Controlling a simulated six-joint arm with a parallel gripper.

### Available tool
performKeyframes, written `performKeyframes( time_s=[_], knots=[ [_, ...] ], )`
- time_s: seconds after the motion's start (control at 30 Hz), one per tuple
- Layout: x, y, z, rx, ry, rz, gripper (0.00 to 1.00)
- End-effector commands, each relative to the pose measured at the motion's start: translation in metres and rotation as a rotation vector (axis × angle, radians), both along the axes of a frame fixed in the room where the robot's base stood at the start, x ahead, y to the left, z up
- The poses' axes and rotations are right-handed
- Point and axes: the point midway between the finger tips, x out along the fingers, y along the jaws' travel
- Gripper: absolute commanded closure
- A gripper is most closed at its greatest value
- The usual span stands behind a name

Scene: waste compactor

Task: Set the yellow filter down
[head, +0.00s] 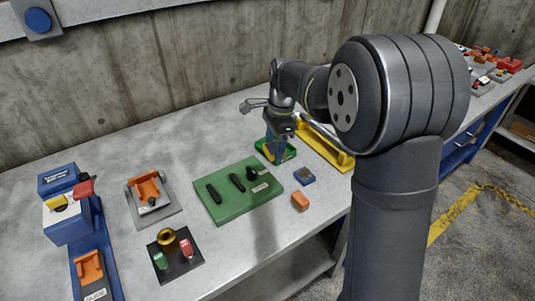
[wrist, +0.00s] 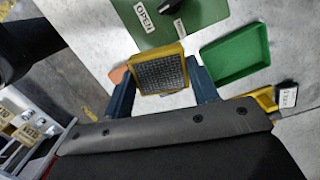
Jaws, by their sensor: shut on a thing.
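My gripper (head: 275,147) is over the back middle of the bench in the head view, pointing down. In the wrist view its two blue fingers (wrist: 161,84) are shut on the yellow filter (wrist: 160,72), a square yellow frame with a dark grey mesh face. In the head view the filter is small and partly hidden by the fingers. A shallow green tray (wrist: 235,58), empty in the wrist view, lies beside the filter to its right. The tray also shows in the head view (head: 290,154), partly behind the fingers. The filter's height above the bench is unclear.
A green board (head: 228,199) with black handles lies in front of my gripper. A blue block (head: 304,176) and an orange block (head: 300,201) lie near the bench's front edge. A yellow rail (head: 328,148) is to the right. Orange-handled fixtures (head: 147,190) stand left.

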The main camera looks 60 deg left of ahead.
Motion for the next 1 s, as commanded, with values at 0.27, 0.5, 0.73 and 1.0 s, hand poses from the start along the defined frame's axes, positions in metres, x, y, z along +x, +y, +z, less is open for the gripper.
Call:
performKeyframes(
  time_s=[0.27, 0.5, 0.73, 1.0],
  knots=[
    [0.113, 0.028, -0.013, 0.001, 0.0, -0.354, 0.7],
    [0.157, 0.033, -0.02, 0.001, 0.002, -0.497, 0.7],
    [0.137, 0.066, -0.044, 0.0, 0.002, -0.502, 0.7],
    [0.105, 0.113, -0.079, 0.001, 0.002, -0.505, 0.7]
  ],
)
